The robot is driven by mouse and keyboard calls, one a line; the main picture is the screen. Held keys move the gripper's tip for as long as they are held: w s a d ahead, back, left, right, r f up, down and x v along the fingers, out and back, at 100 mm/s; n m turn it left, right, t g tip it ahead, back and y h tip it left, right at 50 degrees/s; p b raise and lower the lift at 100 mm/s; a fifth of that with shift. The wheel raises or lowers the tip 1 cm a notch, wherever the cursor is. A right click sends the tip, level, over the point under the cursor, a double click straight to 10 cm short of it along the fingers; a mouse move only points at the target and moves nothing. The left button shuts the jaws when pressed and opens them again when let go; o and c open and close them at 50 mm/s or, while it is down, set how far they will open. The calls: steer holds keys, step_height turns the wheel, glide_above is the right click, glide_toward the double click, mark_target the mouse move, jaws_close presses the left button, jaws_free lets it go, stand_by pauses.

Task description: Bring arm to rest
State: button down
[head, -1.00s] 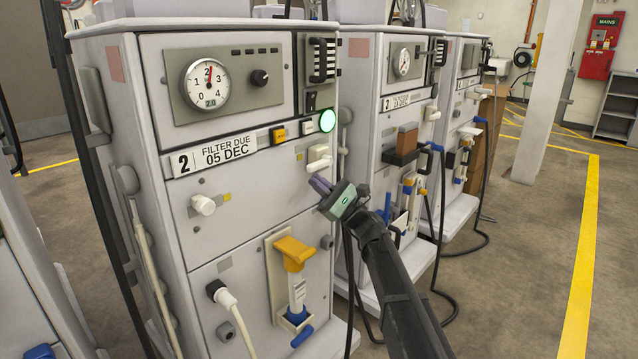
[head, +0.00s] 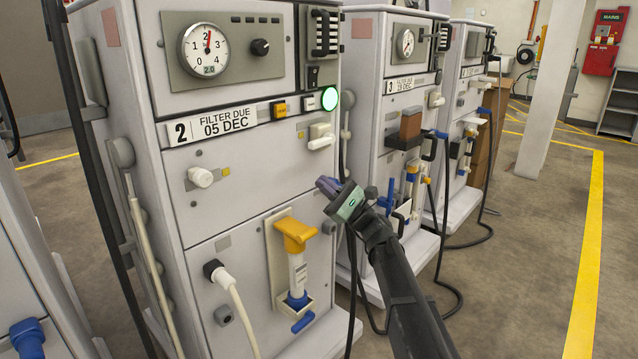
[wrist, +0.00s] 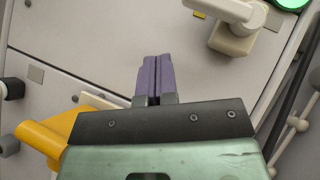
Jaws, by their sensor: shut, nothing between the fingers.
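My gripper (head: 328,187) is in the middle of the head view, in front of the right edge of dialysis machine 2 (head: 215,240). Its purple fingers are shut with nothing between them. In the wrist view the fingers (wrist: 154,80) lie together, pointing at the machine's pale front panel. My dark arm (head: 405,290) reaches up from the lower right. The gripper is below a white lever tap (head: 320,136) and up to the right of a yellow-capped filter (head: 297,232). It appears apart from both.
Machine 3 (head: 400,82) and another machine stand behind to the right. Dark hoses hang beside my arm. A white hose (head: 235,310) plugs into machine 2. Open floor (head: 520,250) with a yellow line lies to the right, by a white pillar (head: 548,90).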

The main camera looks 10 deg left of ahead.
steer(key=s+d+f+n+g+h+p, duration=0.1)
steer(key=s+d+f+n+h+p, duration=0.1)
steer(key=s+d+f+n+h, duration=0.45)
steer(key=s+d+f+n+g+h+p, duration=0.25)
steer(key=s+f+h, duration=0.35)
steer(key=s+f, duration=0.4)
steer(key=s+d+f+n+h+p, duration=0.1)
steer(key=s+d+f+h+p, duration=0.1)
steer(key=s+d+h, duration=0.65)
steer(key=s+d+f+n+h+p, duration=0.25)
steer(key=s+d+h, duration=0.2)
steer(key=d, duration=0.75)
step_height(320, 180, up, 37)
steer(key=w+p, duration=0.2)
steer(key=p, duration=3.4)
steer(key=shift+a+m+p, duration=0.3)
steer(key=shift+m, duration=0.05)
